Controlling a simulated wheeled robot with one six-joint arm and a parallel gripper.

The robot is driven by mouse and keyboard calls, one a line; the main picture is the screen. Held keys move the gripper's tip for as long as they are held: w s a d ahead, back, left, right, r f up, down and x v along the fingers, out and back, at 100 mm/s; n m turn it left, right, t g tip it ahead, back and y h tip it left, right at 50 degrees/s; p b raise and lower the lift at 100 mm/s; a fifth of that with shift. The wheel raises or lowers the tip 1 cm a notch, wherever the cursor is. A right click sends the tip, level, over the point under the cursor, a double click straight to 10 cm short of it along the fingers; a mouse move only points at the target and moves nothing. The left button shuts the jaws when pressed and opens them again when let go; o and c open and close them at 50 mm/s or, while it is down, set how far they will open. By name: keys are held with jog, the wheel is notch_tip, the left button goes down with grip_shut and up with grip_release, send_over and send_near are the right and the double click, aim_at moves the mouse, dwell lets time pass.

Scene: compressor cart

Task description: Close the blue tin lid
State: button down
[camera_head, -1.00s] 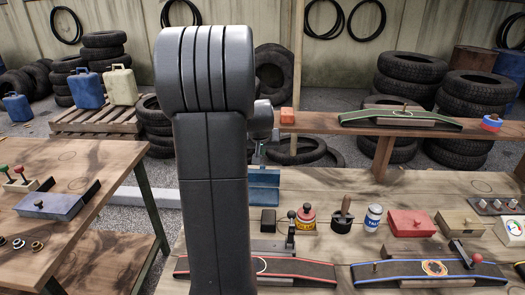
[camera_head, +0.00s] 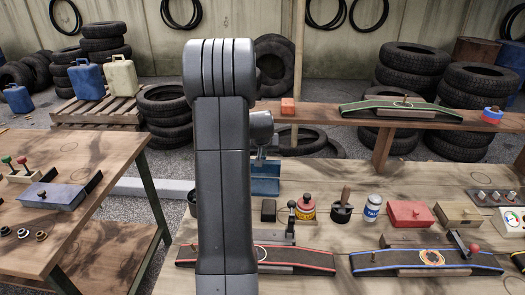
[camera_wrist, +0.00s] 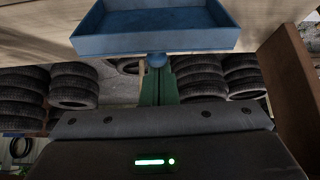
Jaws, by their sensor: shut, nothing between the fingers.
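The blue tin (camera_head: 265,187) stands on the workbench, partly hidden by my arm in the head view. Its lid (camera_head: 266,168) appears raised at the back, though the exact angle is hard to tell. In the wrist view a shallow blue tray-like part with a rim (camera_wrist: 155,42) fills the top, with a round blue knob (camera_wrist: 157,60) at its near edge. My gripper (camera_wrist: 158,74) is shut and empty, its green fingers close to this knob; whether they touch cannot be told. In the head view the gripper (camera_head: 261,152) shows just above the tin, mostly behind my arm.
A raised shelf (camera_head: 340,117) runs behind. Curved tracks (camera_head: 428,262) lie in front.

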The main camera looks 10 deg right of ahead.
jog(key=shift+s+f+b, duration=0.1)
jog(key=shift+f+b, duration=0.05)
jog(key=shift+b, duration=0.5)
jog(key=shift+s+t+b, duration=0.1)
jog(key=shift+t+b, duration=0.2)
jog(key=shift+b, duration=0.15)
jog(key=shift+s+a+b, duration=0.1)
jog(key=shift+b, duration=0.7)
